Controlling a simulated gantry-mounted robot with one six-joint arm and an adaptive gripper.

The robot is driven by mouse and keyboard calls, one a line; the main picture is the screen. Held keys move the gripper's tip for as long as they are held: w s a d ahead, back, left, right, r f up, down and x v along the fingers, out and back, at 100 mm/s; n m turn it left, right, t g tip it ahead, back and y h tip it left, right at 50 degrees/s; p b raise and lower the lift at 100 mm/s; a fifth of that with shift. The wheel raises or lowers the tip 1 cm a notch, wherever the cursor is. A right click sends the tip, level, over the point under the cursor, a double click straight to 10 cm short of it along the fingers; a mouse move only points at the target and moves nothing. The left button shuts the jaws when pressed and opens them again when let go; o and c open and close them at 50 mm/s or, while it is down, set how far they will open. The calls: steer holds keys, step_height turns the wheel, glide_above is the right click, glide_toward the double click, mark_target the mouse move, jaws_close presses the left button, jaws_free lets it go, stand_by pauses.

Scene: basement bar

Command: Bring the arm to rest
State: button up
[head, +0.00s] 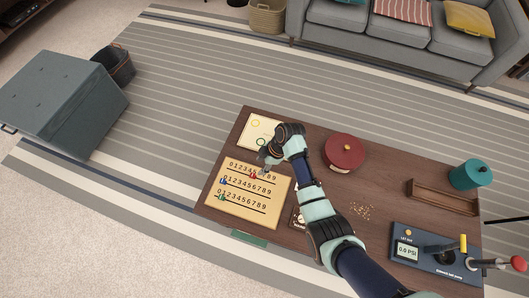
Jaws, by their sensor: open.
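My gripper (264,164) is open and hangs over the left part of a dark wooden table (385,181). It is above the upper edge of a yellow board (242,210) with several rows of numbers. My arm (318,212) reaches in from the bottom right and hides part of the table. Small pegs or markers sit on the board: a red one (253,176) close to the gripper, and blue and green ones at the left. I cannot tell whether the fingers touch anything.
A pale card (257,130) lies at the table's far left corner. A round red container (344,151) stands right of the gripper. A wooden rack (442,198), a teal canister (470,175) and a pump with a gauge (436,256) are at the right. A grey sofa (395,36) stands beyond.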

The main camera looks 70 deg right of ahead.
steer(key=v, duration=0.3)
steer(key=shift+w, duration=0.1)
stand_by(0.5)
